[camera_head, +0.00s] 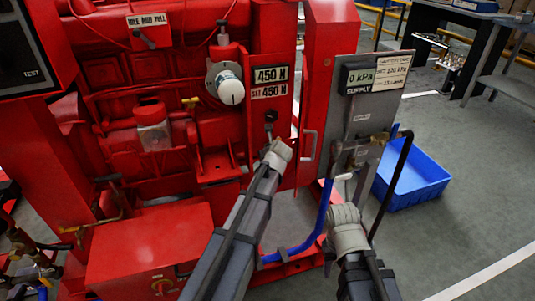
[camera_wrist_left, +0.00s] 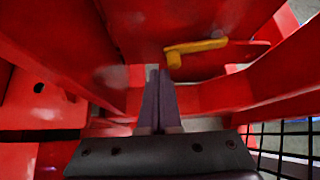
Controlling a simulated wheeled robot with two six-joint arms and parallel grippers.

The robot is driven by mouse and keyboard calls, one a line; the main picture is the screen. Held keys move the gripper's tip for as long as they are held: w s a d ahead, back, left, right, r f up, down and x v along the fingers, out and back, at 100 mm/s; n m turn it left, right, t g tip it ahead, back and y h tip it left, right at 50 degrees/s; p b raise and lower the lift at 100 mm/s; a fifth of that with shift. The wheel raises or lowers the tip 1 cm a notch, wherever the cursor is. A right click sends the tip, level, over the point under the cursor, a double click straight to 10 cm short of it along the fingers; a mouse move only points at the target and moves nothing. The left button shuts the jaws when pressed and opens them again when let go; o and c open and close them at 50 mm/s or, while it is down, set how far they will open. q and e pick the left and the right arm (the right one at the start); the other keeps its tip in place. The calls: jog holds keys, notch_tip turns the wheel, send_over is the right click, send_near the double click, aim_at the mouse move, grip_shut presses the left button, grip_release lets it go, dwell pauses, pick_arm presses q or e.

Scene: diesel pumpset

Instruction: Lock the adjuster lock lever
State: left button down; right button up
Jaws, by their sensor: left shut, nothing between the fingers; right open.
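A yellow lever (camera_wrist_left: 197,49), which looks like the adjuster lock lever, lies roughly level in a gap of the red machine in the left wrist view. I cannot match it for certain to a part in the head view. My left gripper (camera_wrist_left: 160,76) is shut and empty, its fingertips just below and left of the lever's left end, apparently apart from it. In the head view my left wrist hides its fingers in front of the red frame. My right gripper (camera_head: 350,184) is open and empty, below the grey supply panel (camera_head: 376,100); its fingers are hard to make out.
The red pumpset (camera_head: 120,120) fills the left, with a white round knob (camera_head: 230,90) and a force readout (camera_head: 270,82). Red frame bars flank the yellow lever closely. A blue bin (camera_head: 415,178) stands on the floor at right. Open floor lies beyond it.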

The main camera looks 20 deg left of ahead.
pick_arm(q)
jog(key=p+v, duration=0.6)
jog(key=v, duration=0.4)
jog(key=shift+w+d, duration=0.15)
jog(key=shift+d, duration=0.1)
